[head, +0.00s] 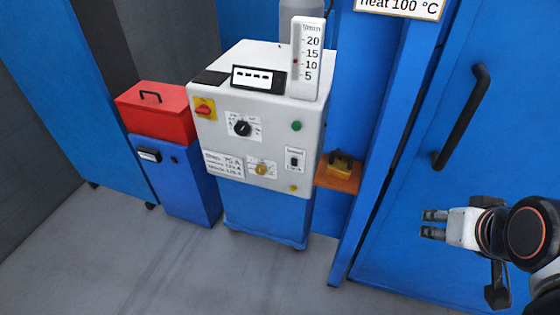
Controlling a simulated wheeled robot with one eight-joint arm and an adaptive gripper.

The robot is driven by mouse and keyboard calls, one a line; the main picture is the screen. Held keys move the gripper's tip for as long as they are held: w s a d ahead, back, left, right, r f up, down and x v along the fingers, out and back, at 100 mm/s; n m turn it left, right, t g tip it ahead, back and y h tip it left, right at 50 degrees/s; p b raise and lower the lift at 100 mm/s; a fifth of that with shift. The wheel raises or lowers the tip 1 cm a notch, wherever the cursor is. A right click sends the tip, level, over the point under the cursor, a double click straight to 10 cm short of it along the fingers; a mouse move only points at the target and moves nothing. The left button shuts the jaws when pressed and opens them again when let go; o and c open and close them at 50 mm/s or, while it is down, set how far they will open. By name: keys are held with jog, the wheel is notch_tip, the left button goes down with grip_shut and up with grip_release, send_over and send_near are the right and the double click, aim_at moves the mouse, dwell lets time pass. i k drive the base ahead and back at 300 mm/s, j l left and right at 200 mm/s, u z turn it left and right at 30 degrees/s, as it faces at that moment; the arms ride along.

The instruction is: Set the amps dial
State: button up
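A pale grey power unit with a blue base stands left of centre in the head view. On its front is a black round dial (242,128) on a white scale plate. A smaller brass-coloured dial (261,169) sits lower, beside a printed label (223,164) on which "75 A" can be read. The scale marks are too small to read, so I cannot tell which dial is for amps. My gripper (433,223) is at the right, well away from the unit, with a small gap between its fingertips. It holds nothing visible.
A red rotary switch (203,108), a green button (296,126) and a toggle (294,161) share the panel. A flow gauge (306,60) stands on top. The floor in front is clear.

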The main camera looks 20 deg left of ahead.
aim_at(240, 128)
jog(key=u, duration=1.25)
